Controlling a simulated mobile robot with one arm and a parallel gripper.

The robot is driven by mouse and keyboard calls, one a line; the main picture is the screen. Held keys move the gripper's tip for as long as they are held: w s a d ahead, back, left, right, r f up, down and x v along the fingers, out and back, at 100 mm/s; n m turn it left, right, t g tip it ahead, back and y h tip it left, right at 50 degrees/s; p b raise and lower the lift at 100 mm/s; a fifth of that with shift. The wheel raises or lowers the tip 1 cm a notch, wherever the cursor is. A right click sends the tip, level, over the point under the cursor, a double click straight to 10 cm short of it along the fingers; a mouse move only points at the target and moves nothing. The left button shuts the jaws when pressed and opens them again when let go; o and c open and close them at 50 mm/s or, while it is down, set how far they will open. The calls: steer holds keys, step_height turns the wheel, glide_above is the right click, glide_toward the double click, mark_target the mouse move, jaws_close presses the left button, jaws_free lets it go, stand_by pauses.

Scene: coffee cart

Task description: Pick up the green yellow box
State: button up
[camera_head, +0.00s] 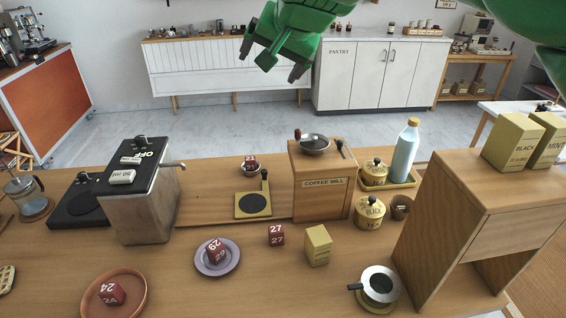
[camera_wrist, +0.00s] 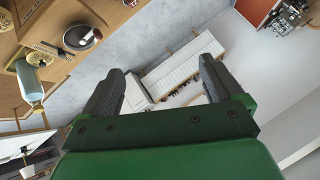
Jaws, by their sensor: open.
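A small green-yellow box (camera_head: 318,245) stands upright on the wooden counter, right of a red numbered cube (camera_head: 276,235) and in front of the coffee mill. Two larger boxes of similar colour, marked BLACK (camera_head: 513,142) and MINT (camera_head: 548,139), stand on the raised wooden shelf at the right. My green gripper (camera_head: 270,59) is open and empty, high above and beyond the counter. In the wrist view its two dark fingers (camera_wrist: 160,95) are spread apart, with the floor and a white cabinet behind them. The small box does not show in the wrist view.
The coffee mill (camera_head: 322,185) stands behind the small box. A plate (camera_head: 217,257) with a red cube is to its left, a black-handled metal pot (camera_head: 379,285) to its right front. The shelf (camera_head: 490,195) rises at right; a blue bottle (camera_head: 404,152) stands behind.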

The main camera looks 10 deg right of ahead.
step_height(320, 180, up, 2)
steer(key=w+a, duration=0.2)
steer(key=w, duration=0.1)
steer(key=n+g+h, duration=0.6)
steer(key=n+h, duration=0.9)
steer(key=n, duration=0.7)
glide_toward(324, 237)
steer(key=f, duration=0.1)
steer(key=d+f, duration=0.1)
steer(key=f, duration=0.1)
steer(key=shift+w+d+f, duration=0.15)
steer(key=shift+w+f, duration=0.05)
steer(key=shift+w, duration=0.2)
steer(key=shift+d+r+n+h, duration=0.1)
steer(key=shift+d+n+h, duration=0.2)
steer(key=shift+n+h, duration=0.4)
steer(key=shift+d+n, duration=0.3)
steer(key=shift+x, duration=1.1)
steer(key=shift+w+x, duration=0.2)
steer(key=shift+x, duration=1.1)
steer(key=shift+w+x, duration=0.2)
steer(key=shift+x, duration=1.05)
steer(key=shift+a, duration=0.1)
steer(key=shift+c, duration=0.2)
